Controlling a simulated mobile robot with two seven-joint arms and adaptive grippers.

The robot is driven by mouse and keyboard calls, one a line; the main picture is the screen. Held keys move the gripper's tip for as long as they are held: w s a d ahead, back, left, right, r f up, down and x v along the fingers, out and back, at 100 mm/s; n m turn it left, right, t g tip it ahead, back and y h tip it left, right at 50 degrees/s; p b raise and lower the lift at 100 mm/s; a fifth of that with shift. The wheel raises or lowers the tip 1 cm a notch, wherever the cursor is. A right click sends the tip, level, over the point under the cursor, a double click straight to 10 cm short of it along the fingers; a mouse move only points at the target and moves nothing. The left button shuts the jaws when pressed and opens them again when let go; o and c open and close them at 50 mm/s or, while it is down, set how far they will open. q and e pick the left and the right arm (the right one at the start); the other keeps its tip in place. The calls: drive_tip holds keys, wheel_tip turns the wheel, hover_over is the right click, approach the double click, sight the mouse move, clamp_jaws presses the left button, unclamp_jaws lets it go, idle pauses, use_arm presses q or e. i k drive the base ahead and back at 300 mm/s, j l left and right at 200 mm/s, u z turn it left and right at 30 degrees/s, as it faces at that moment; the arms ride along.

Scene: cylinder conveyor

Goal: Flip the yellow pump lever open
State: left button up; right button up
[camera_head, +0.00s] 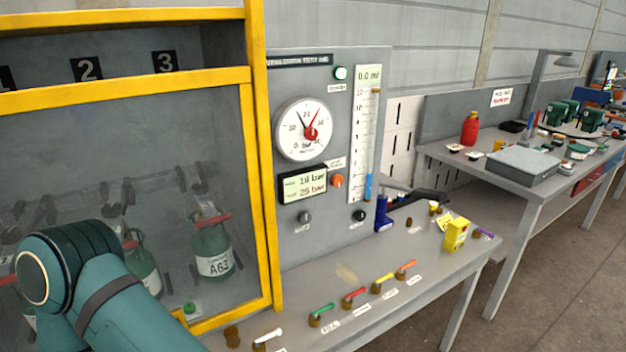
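The yellow lever (383,279) sits on a small brass valve on the grey bench top, in a row of coloured levers below the gauge panel. Its handle points up and to the right in the picture, with a small white label beside it. The label is too small to read surely. A teal arm link of mine fills the lower left, in front of the yellow-framed window. Neither of my grippers is in view, and nothing touches the lever.
A red lever (354,294) and an orange lever (406,266) flank the yellow one; green (322,311) and white (268,336) levers stand nearer. A yellow box (457,234) stands on the right. The yellow-framed cabinet (262,150) blocks the left. Space above the levers is clear.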

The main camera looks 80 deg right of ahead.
sight(377, 283)
drive_tip(key=j+z, duration=0.1)
drive_tip(key=z, duration=3.05)
